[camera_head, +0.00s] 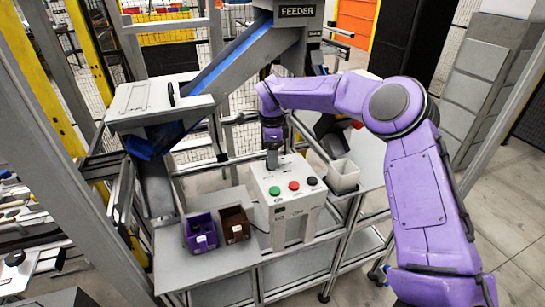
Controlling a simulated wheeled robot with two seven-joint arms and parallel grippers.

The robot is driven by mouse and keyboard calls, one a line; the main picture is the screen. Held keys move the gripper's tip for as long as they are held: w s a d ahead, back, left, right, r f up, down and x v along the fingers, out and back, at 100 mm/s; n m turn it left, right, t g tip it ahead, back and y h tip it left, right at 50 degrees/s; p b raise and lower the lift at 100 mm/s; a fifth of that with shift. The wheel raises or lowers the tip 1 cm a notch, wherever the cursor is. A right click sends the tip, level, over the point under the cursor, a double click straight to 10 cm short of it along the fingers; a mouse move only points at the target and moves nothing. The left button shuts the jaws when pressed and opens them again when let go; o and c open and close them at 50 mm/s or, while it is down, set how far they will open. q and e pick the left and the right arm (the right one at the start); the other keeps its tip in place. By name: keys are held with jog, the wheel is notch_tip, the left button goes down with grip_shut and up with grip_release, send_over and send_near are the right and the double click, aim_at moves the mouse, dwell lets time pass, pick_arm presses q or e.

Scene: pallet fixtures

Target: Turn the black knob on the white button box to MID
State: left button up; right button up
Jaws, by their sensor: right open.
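The white button box (285,205) stands on the grey table, with a green button (274,190), a red button (293,185) and a round black control (312,181) in a row on its sloped top. I cannot tell whether this black control is the knob, and its setting is too small to read. My purple right arm comes in from the right and reaches over the box. My right gripper (272,160) points down, open, over the back left of the box top, behind the buttons. It hides part of the top there. My left gripper is not in view.
A purple bin (200,232) and a brown bin (234,224) stand on the table left of the box. A white container (343,175) is to its right. A grey feeder with a blue chute (228,62) rises behind. The table's front left is clear.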

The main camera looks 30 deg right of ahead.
jog(key=shift+f, duration=0.9)
jog(key=shift+c, duration=0.2)
jog(key=c, duration=1)
jog(key=m+b, duration=0.1)
jog(key=m, duration=0.4)
jog(key=shift+m+b, duration=0.3)
jog(key=shift+b, duration=0.05)
jog(key=m+b, duration=0.2)
jog(key=m, duration=0.4)
jog(key=shift+s+a, duration=0.1)
jog(key=shift+r+m, duration=0.1)
jog(key=shift+m, duration=0.2)
